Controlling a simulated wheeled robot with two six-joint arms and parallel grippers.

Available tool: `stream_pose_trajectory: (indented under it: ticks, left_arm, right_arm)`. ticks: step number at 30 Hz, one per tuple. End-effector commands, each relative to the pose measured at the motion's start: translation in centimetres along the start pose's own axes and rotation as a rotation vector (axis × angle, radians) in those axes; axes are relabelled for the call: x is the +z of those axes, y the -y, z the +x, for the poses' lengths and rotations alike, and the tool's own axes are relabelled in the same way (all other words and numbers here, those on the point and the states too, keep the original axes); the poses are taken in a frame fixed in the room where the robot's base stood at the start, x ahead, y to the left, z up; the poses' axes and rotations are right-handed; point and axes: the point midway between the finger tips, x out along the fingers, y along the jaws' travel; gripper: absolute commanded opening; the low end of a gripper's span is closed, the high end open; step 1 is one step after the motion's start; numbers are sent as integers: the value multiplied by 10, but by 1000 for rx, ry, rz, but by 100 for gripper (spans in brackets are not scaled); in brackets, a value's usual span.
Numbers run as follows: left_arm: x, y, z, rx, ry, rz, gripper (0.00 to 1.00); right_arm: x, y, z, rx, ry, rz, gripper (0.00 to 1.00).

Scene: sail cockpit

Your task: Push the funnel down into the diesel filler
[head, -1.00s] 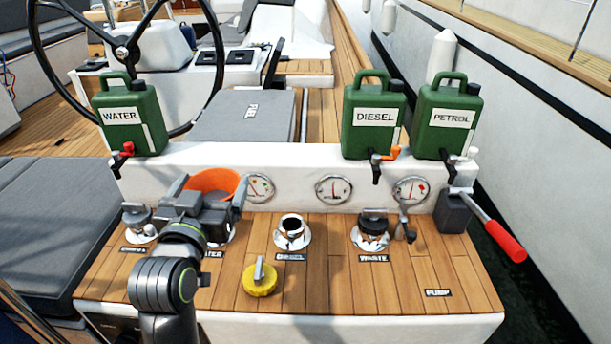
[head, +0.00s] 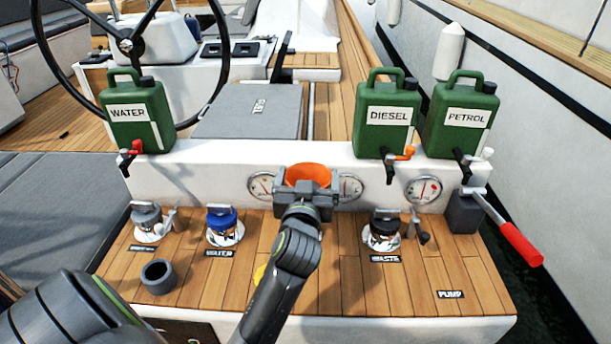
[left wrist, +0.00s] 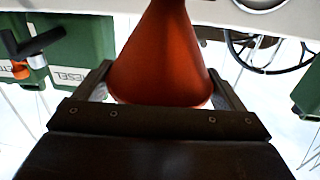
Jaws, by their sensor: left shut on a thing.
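My left gripper (head: 308,200) is shut on an orange funnel (head: 308,173) and holds it above the middle of the wooden panel. The funnel's wide mouth is up in the head view. In the left wrist view the funnel's cone (left wrist: 162,60) sits between the two jaws. The diesel filler is hidden behind my left gripper and arm, so I cannot tell whether the funnel's spout touches it. My right gripper is not in view.
Blue-capped water filler (head: 224,227) and dark-capped waste filler (head: 382,231) flank the middle. A grey ring-shaped cup (head: 159,277) stands front left. A yellow cap (head: 260,272) is mostly hidden by my arm. Green diesel can (head: 386,118) and red-handled pump lever (head: 520,243) are at the right.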

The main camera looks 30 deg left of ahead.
Motion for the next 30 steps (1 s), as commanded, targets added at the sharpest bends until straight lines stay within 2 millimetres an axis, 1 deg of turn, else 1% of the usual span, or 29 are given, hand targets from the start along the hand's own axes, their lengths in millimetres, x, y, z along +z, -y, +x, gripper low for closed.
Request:
stream_pose_trajectory:
  ticks: [2,5,8,9,18,24,30]
  left_arm:
    - [3,8,3,-30,0,3,67]
    - [9,12,5,-46,0,0,67]
    - [18,12,5,-48,0,-2,67]
    - [22,12,5,-47,0,-2,67]
    - [52,12,4,-45,0,-2,67]
    - [62,12,4,-44,0,-2,67]
    - [62,11,4,-44,0,-2,67]
  right_arm:
    - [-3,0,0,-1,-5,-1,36]
    - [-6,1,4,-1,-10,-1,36]
    - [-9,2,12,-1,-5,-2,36]
    - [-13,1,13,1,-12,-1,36]
    - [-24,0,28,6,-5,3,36]
    - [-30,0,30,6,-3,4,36]
    - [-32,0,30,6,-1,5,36]
